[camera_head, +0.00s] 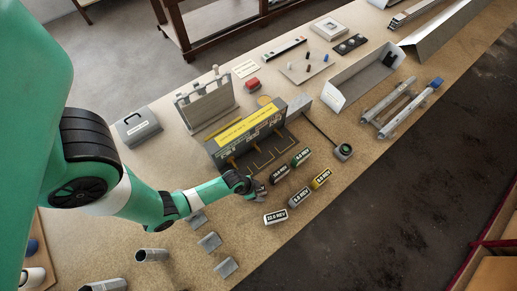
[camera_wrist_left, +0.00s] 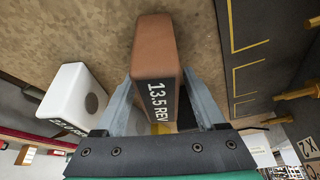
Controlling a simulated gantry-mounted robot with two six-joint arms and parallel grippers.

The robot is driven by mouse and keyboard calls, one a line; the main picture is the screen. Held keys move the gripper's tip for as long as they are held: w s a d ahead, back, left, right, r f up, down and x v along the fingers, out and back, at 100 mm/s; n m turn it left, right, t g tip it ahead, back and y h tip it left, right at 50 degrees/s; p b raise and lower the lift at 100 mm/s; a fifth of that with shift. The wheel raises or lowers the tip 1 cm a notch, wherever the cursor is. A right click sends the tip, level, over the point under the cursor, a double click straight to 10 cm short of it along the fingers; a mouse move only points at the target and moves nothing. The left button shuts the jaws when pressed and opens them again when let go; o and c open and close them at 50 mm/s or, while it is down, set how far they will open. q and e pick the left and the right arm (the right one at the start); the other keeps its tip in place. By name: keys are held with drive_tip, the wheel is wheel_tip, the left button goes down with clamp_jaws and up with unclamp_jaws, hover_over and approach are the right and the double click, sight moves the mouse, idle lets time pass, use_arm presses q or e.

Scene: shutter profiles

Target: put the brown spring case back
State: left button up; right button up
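The brown spring case (camera_wrist_left: 155,58), marked 13.5 REV, lies between the two grey fingers of my left gripper (camera_wrist_left: 160,90) in the left wrist view. The fingertips meet both its sides, so the gripper looks shut on it. In the head view my left gripper (camera_head: 259,193) is low in front of the grey station (camera_head: 228,150), and the brown case is hidden there. Whether it touches the table is unclear. My right gripper is not in view.
The white 22.0 REV case (camera_head: 275,216) is close to my left gripper and shows in the wrist view (camera_wrist_left: 80,95). Dark (camera_head: 279,175), green (camera_head: 301,157), grey (camera_head: 299,197) and yellow (camera_head: 320,179) cases stand nearby. Small grey brackets (camera_head: 209,242) lie at the table's front.

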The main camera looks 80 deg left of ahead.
use_arm(q)
drive_tip(key=shift+r, duration=0.1)
drive_tip(key=p+v, duration=0.7)
drive_tip(key=v, duration=0.4)
drive_tip(key=shift+w+r, duration=0.1)
drive_tip(key=shift+r, duration=0.15)
drive_tip(key=shift+s+r+p, duration=0.25)
drive_tip(key=shift+r+p, duration=0.15)
drive_tip(key=shift+p, duration=0.1)
drive_tip(key=shift+f, duration=0.1)
